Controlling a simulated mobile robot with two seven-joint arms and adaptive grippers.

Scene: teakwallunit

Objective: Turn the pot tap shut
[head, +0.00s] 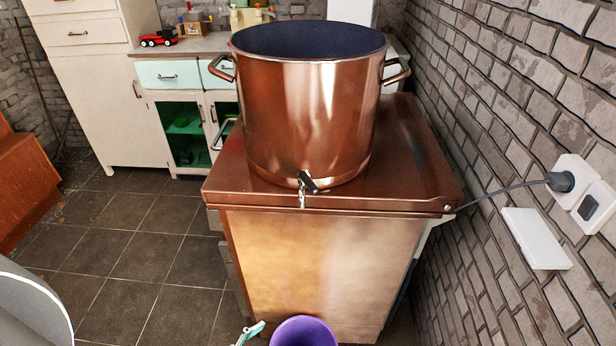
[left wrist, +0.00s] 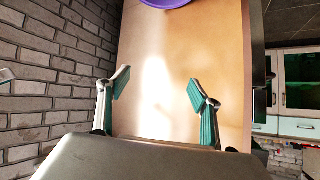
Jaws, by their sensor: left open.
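A large copper-coloured pot (head: 308,110) stands on a copper-topped cabinet (head: 235,170) in the head view. Its tap (head: 302,195) sits low on the front, with a silver spout pointing down and a dark lever (head: 308,182) slanting across it. Whether the tap is open or shut is too small to tell. My left gripper (left wrist: 155,90) is open and empty in the left wrist view, its two teal fingers apart before the cabinet's front panel. A teal tip at the bottom of the head view (head: 250,333) looks like part of it, well below the tap. My right gripper is not seen.
A purple bucket (head: 303,332) is below the tap, in front of the cabinet; it also shows in the left wrist view (left wrist: 165,3). A brick wall (head: 500,130) with a socket and grey cable (head: 500,194) is close on the right. Tiled floor (head: 150,235) is clear at left.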

